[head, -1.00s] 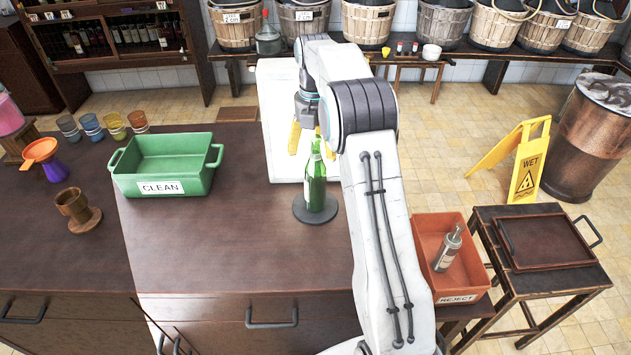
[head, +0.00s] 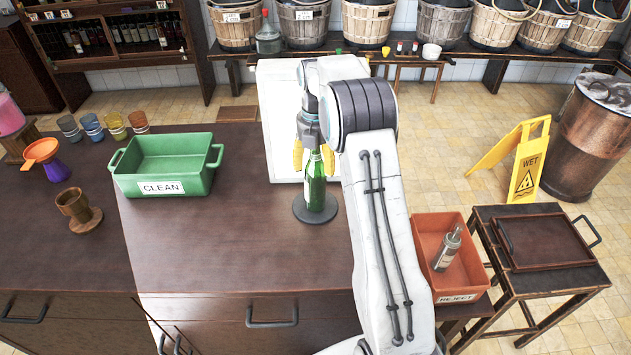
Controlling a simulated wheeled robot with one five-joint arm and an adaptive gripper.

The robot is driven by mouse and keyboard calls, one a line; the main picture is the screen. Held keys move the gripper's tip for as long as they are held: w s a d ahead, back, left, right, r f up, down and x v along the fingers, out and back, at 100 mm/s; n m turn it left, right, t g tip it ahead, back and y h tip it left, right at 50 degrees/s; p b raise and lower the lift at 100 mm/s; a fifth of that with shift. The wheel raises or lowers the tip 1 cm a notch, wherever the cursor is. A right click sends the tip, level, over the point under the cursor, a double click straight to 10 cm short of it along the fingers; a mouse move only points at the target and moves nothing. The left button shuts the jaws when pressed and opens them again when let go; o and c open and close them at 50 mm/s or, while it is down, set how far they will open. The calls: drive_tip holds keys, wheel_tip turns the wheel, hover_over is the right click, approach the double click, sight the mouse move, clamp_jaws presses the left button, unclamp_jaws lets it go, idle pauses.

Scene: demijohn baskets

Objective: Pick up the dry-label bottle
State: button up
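A green bottle (head: 315,186) with a pale label stands upright on a round dark disc (head: 306,214) on the brown counter. My gripper (head: 312,163) hangs from above at the bottle's neck, with its yellow fingers apart, one on each side of the neck. A gap shows between the left finger and the bottle; I cannot tell whether the right finger touches it. My arm hides part of the counter to the right. A grey bottle (head: 447,249) leans in the orange tray marked REJECT (head: 421,229).
A green tray marked CLEAN (head: 213,172) stands on the counter at left. An orange funnel (head: 40,150), several coloured cups and a wooden cup (head: 74,205) are further left. The counter's front middle is clear. A yellow WET sign (head: 528,165) stands on the floor at right.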

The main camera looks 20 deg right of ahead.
sight(320, 156)
drive_tip(key=c, duration=1.1)
drive_tip(key=shift+c, duration=0.2)
drive_tip(key=shift+w+r, duration=0.1)
drive_tip(key=shift+r, duration=0.5)
drive_tip(key=r, duration=0.2)
drive_tip(key=d+r+b, duration=0.1)
drive_tip(key=shift+s+r, duration=0.2)
drive_tip(key=shift+s, duration=0.2)
drive_tip(key=s+d+r, duration=0.3)
drive_tip(key=s+d+r+b, duration=0.1)
drive_tip(key=s+d+r, duration=0.2)
drive_tip(key=s+d, duration=0.1)
drive_tip(key=shift+s+d+r+b, duration=0.15)
drive_tip(key=shift+d+r+b, duration=0.1)
drive_tip(key=shift+d+b, duration=0.05)
